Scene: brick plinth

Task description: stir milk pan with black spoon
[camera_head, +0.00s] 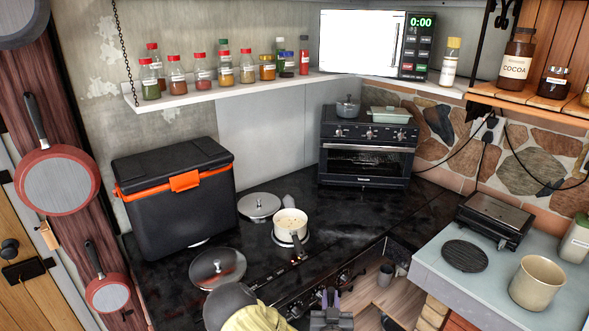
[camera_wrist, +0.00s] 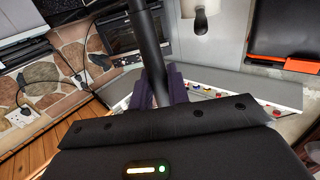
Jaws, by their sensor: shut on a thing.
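The milk pan (camera_head: 290,227) is white with pale contents and stands on the black stove at the centre of the head view, its handle toward me. My gripper (camera_head: 331,297) is at the bottom edge of the head view, in front of and apart from the pan. In the wrist view my gripper (camera_wrist: 161,80) has its purple fingers shut on the black handle of the spoon (camera_wrist: 148,40). The spoon runs out of the top of the wrist view, so its far end is hidden. I cannot make the spoon out in the head view.
A black cooler (camera_head: 175,200) stands at the left and a toaster oven (camera_head: 366,150) behind.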

